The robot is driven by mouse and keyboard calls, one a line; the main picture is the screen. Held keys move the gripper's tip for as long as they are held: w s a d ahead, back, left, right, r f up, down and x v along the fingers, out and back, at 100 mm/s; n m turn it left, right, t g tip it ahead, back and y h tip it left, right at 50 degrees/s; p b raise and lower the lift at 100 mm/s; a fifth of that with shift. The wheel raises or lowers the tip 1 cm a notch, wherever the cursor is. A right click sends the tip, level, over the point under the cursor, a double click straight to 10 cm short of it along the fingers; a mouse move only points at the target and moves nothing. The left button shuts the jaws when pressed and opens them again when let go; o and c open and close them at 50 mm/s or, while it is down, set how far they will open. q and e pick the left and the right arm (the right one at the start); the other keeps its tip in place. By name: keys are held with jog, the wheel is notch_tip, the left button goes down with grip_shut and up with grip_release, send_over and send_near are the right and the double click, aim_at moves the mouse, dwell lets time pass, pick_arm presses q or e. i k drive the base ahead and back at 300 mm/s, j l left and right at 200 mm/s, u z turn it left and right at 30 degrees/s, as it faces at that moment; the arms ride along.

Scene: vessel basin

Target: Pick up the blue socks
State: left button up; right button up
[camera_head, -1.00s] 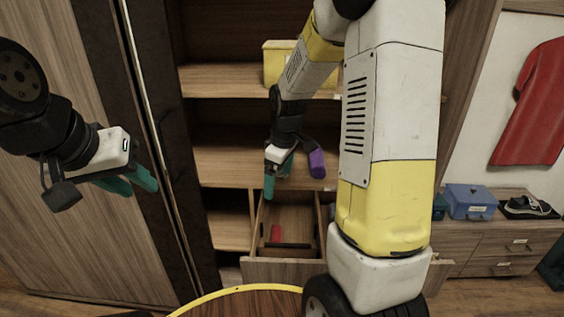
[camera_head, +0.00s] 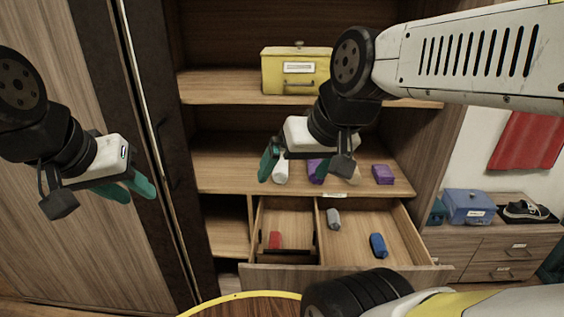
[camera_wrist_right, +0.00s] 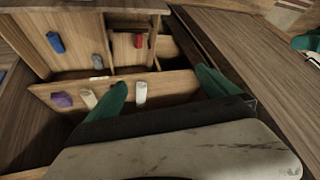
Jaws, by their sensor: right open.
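The blue socks (camera_head: 377,245), a small rolled bundle, lie in the right compartment of the pulled-out drawer (camera_head: 345,262). They also show at the upper left of the right wrist view (camera_wrist_right: 55,42). My right gripper (camera_head: 293,168) is open and empty, in front of the shelf above the drawer, up and left of the blue socks and apart from them. Its spread green fingers show in the right wrist view (camera_wrist_right: 162,90). My left gripper (camera_head: 136,194) hangs at the left before the closet door, its two green fingers apart and nothing between them.
A grey bundle (camera_head: 333,218) shares the right compartment; a red one (camera_head: 275,240) lies in the left compartment. White (camera_head: 280,173) and purple (camera_head: 382,174) bundles sit on the shelf above. A yellow box (camera_head: 292,70) stands higher. A round table edge (camera_head: 245,296) is in front.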

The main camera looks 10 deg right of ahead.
aim_at(380, 249)
jog(key=z, duration=0.4)
jog(key=i+l+z, duration=0.1)
jog(key=z, duration=0.65)
jog(key=i+l+z, duration=0.1)
jog(key=z, duration=0.3)
